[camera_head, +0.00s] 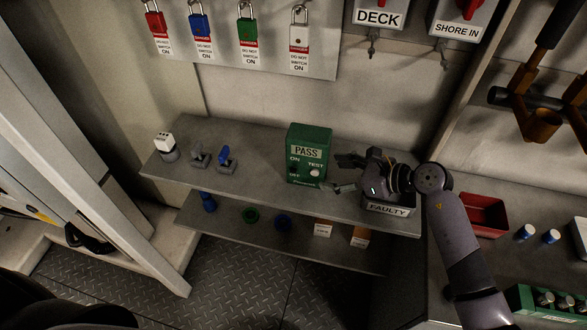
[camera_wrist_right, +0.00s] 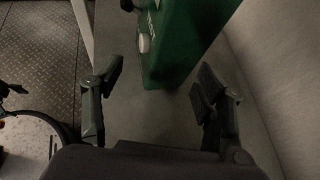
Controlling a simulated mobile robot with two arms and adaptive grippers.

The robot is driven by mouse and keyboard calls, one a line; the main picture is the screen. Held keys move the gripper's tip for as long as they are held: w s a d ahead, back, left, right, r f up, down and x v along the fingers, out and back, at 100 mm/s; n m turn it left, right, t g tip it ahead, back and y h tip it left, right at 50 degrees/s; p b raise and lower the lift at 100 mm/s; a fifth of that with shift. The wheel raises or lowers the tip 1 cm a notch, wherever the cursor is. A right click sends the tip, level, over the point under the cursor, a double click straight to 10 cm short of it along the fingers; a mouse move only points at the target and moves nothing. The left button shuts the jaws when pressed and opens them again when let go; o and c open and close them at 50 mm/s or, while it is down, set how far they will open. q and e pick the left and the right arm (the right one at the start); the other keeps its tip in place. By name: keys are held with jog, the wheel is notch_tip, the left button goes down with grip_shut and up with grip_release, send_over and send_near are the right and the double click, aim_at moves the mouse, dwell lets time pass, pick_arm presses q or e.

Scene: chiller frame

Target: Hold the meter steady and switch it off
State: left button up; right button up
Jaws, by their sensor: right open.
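The meter is a green box (camera_head: 308,160) standing upright on the upper shelf, with a PASS display, the words ON and TEST, and a pale round knob (camera_head: 315,173) on its front. The exact knob setting is too small to read. My right gripper (camera_head: 342,174) is open and empty just right of the meter, its fingers pointing left at its side. In the right wrist view the meter (camera_wrist_right: 185,45) lies ahead of the open fingers (camera_wrist_right: 160,88), apart from them, with the knob (camera_wrist_right: 143,43) on its left face. My left gripper is not in view.
The FAULTY bin (camera_head: 388,210) is under my right wrist. Small clamps (camera_head: 226,160) stand left on the upper shelf (camera_head: 262,165); the lower shelf (camera_head: 290,242) holds small items. Padlocks (camera_head: 247,28) hang above. A red tray (camera_head: 486,215) is at right. The shelf beside the meter's left is clear.

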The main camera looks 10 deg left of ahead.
aim_at(323, 173)
jog(key=b+x, duration=0.1)
jog(key=x, duration=0.3)
jog(key=shift+w+a+f+b, duration=0.1)
jog(key=shift+a+f+b, duration=0.1)
jog(key=shift+b, duration=0.2)
jog(key=b+x, duration=0.2)
jog(key=x, duration=0.1)
jog(key=shift+f, duration=0.1)
jog(key=shift+w+a+b, duration=0.15)
jog(key=shift+a+b, duration=0.05)
jog(key=shift+b, duration=0.1)
jog(key=shift+a, duration=0.15)
jog(key=shift+c, duration=0.6)
grip_shut()
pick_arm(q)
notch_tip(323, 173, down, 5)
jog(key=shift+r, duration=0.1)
pick_arm(e)
jog(key=c, duration=1.3)
grip_release()
jog(key=shift+c, duration=0.2)
jog(key=o, duration=1.5)
